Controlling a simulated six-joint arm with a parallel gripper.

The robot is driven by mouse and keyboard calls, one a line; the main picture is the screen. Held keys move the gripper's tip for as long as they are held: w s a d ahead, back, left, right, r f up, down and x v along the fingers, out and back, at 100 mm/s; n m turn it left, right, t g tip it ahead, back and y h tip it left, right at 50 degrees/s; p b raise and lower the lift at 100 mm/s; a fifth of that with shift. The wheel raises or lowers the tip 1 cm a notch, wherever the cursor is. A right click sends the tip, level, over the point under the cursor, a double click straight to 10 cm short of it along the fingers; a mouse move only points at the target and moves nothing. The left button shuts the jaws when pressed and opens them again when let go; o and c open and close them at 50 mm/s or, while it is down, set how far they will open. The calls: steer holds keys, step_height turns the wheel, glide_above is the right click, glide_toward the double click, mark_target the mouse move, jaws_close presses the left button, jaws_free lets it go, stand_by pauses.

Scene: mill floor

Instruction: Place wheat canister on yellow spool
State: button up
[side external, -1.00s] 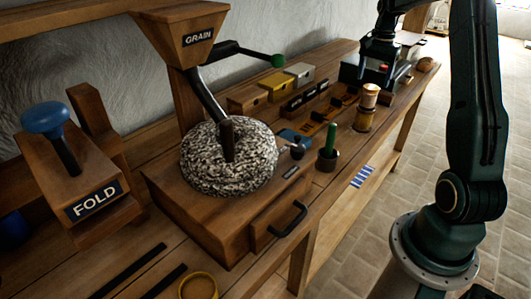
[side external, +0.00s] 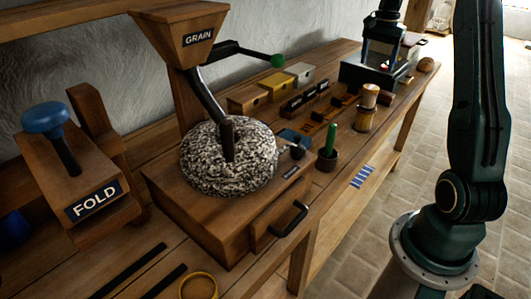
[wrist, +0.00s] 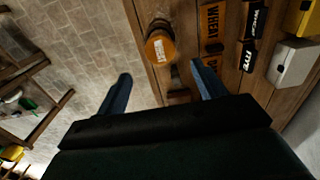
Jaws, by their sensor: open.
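The wheat canister (side external: 370,94), a small cylinder with a pale band and brown ends, stands upright on the yellow spool (side external: 364,119) near the bench's front edge. In the wrist view the canister (wrist: 160,46) appears as an amber round shape with a white label, beyond the fingertips. The spool is mostly hidden there. My gripper (wrist: 162,84) is open, with one finger over the floor and the other over the bench. Nothing is held between the fingers. In the side view my gripper (side external: 384,50) is behind and above the stack, clear of the canister.
An orange board marked WHEAT (wrist: 211,24) lies beside the stack. Small labelled dark blocks and coloured boxes (side external: 277,83) stand towards the wall. A dark cup with a green handle (side external: 328,157) and a large millstone (side external: 228,165) are nearer the side camera. Floor lies past the bench edge.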

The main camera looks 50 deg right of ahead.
steer(key=a+r+n+t+h, duration=0.1)
steer(key=a+r+n, duration=0.3)
steer(key=a, duration=0.7)
steer(key=a+r+n+t, duration=0.1)
steer(key=a+r+n, duration=0.3)
steer(key=a, duration=0.8)
steer(key=s+a+f+n+t+y, duration=0.1)
steer(key=s+a+f+n+t, duration=0.2)
steer(key=s+a+n, duration=0.7)
steer(key=s+a+f, duration=0.1)
steer(key=s+a, duration=0.4)
steer(key=a, duration=0.1)
steer(key=shift+t, duration=0.3)
steer(key=shift+f, duration=0.1)
